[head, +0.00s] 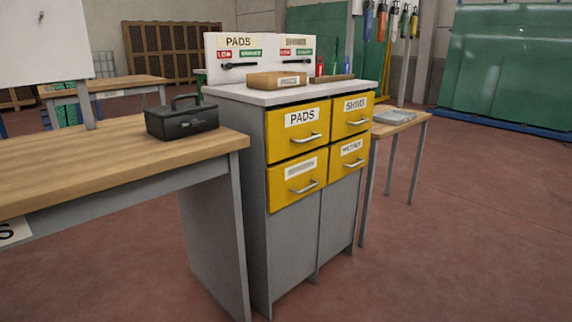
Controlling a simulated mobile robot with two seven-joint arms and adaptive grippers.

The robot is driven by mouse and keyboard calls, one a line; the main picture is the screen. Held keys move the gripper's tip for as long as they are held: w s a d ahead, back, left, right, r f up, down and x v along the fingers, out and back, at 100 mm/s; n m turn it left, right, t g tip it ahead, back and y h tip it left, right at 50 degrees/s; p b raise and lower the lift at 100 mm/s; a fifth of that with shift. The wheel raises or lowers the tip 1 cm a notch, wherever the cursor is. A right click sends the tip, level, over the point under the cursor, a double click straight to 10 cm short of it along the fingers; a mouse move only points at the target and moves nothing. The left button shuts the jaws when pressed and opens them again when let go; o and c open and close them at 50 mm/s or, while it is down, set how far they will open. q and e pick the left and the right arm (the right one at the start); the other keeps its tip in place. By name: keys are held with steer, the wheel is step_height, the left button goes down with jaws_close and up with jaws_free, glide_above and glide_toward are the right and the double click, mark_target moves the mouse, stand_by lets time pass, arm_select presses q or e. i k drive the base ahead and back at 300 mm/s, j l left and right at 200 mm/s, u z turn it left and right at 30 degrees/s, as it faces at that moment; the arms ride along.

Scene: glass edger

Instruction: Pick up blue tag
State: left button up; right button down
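No thing can be made out clearly as a blue tag. A small blue item (347,66) stands at the back right of the grey cabinet's top, near a red item (320,68) and a green one (333,68). It is too small to tell what it is. Neither of my grippers is in view.
The cabinet (258,92) has yellow drawers (297,146), all shut, and a cardboard box (276,81) on top. A black toolbox (181,118) sits on the wooden bench (100,160) at left. A side table (400,123) stands at right. The floor (460,240) at right is clear.

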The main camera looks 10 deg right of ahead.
mark_target(346, 66)
steer(key=i+l+z, duration=0.7)
steer(key=i+z, duration=0.2)
steer(key=z, duration=0.2)
steer(key=i+l+z, duration=0.1)
steer(key=i+z, duration=0.2)
steer(key=i, duration=1.4)
steer(key=i+u, duration=0.45)
steer(key=i+l+u, duration=0.1)
steer(key=u, duration=0.35)
steer(key=i+l+u, duration=0.25)
steer(key=i+u, duration=0.2)
